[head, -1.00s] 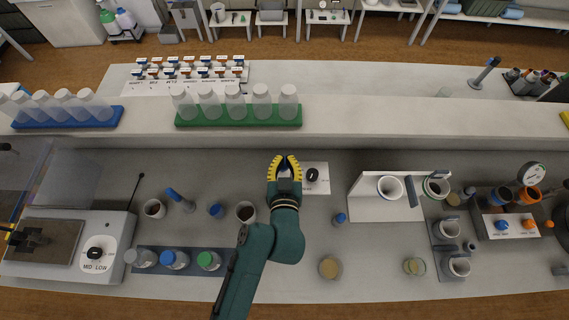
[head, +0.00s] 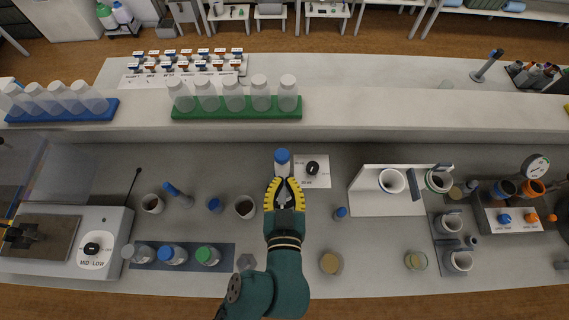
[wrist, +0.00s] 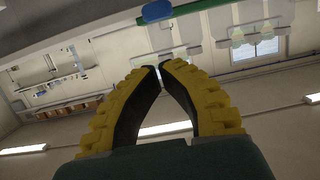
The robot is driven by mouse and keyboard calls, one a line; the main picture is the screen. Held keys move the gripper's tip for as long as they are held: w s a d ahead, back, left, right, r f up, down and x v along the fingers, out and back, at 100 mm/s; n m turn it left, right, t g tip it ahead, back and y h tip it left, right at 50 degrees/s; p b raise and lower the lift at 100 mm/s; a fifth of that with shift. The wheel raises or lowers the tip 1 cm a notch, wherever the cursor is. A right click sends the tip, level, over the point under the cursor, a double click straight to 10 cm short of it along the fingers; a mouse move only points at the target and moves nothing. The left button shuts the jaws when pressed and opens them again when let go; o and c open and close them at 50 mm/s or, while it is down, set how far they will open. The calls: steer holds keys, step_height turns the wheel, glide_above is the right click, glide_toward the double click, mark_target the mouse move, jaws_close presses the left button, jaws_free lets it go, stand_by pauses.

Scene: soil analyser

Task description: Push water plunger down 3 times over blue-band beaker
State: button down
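A blue-topped upright piece (head: 282,157), which looks like the water plunger, stands at the back of the bench beside a white plate. My gripper (head: 285,182) is just in front of it, apparently apart from it, with yellow-padded fingers. In the wrist view, the fingertips (wrist: 160,67) almost meet with nothing between them. I cannot make out a blue band on any beaker; what lies below the plunger is hidden by my gripper.
A black dial (head: 312,168) on the white plate is close to the right of my gripper. An open cup (head: 245,207) stands to its left. A green rack (head: 236,113) of bottles sits on the shelf behind. A white holder (head: 375,203) stands to the right.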

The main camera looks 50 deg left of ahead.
stand_by(0.3)
steer(key=shift+r+b, duration=0.75)
steer(key=shift+r, duration=0.8)
steer(key=shift+w+a, duration=0.1)
steer(key=shift+w, duration=0.05)
steer(key=p, duration=0.3)
glide_above(285, 157)
step_height(285, 157, down, 2)
steer(key=shift+f, duration=0.1)
step_height(285, 157, down, 4)
steer(key=shift+r, duration=0.15)
steer(key=shift+f, duration=0.3)
